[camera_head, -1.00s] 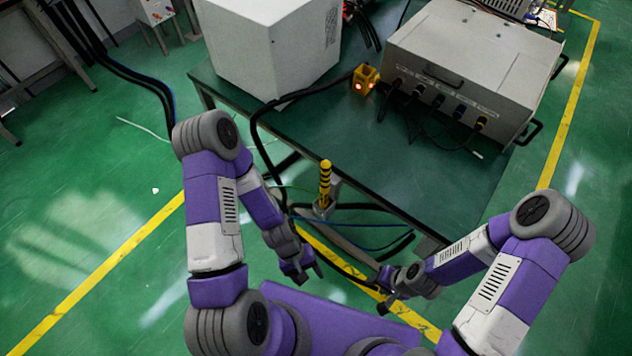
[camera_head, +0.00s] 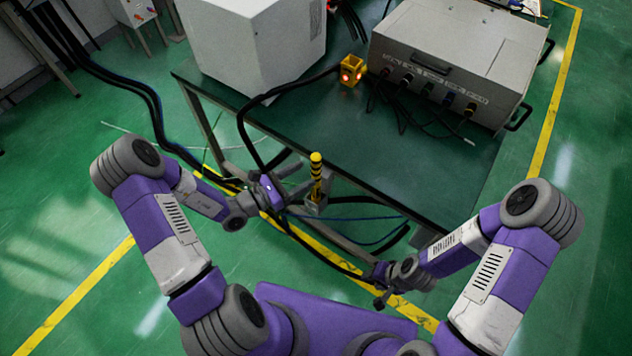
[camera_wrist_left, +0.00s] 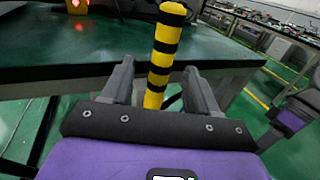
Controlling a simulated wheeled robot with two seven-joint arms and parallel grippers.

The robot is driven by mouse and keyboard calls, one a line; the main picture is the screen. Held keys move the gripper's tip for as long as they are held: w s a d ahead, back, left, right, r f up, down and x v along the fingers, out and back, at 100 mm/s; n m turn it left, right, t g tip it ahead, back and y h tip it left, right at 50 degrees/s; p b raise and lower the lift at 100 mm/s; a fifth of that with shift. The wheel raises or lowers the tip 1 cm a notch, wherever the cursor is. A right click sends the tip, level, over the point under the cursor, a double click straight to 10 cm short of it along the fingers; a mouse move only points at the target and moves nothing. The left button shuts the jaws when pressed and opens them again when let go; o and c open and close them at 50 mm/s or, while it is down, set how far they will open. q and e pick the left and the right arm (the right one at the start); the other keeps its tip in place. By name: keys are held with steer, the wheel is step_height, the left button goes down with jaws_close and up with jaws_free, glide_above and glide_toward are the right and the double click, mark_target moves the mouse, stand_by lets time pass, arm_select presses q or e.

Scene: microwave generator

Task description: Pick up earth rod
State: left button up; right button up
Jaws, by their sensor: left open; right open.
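The earth rod (camera_head: 316,178) is a yellow and black striped upright rod at the near edge of the table, in a small grey holder (camera_head: 314,208). In the left wrist view the rod (camera_wrist_left: 163,55) stands upright, in line with the gap between the fingers. My left gripper (camera_head: 297,178) is open, just left of the rod and pointing at it. In the left wrist view its two fingers (camera_wrist_left: 158,85) are apart, with the rod showing between or just beyond them; I cannot tell which. My right gripper (camera_head: 377,286) is low at the right, well away from the rod.
A green table (camera_head: 440,185) carries a white box (camera_head: 255,45), a grey metal case (camera_head: 450,60) with cables, and a yellow block with red lights (camera_head: 352,71). Black cables (camera_head: 242,130) hang over the table's near edge close to my left gripper.

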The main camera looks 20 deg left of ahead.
mark_target(312, 171)
arm_select(q)
steer(key=b+x, duration=0.1)
steer(key=x, duration=0.4)
steer(key=shift+d+r, duration=0.15)
steer(key=shift+c, duration=0.3)
jaws_close()
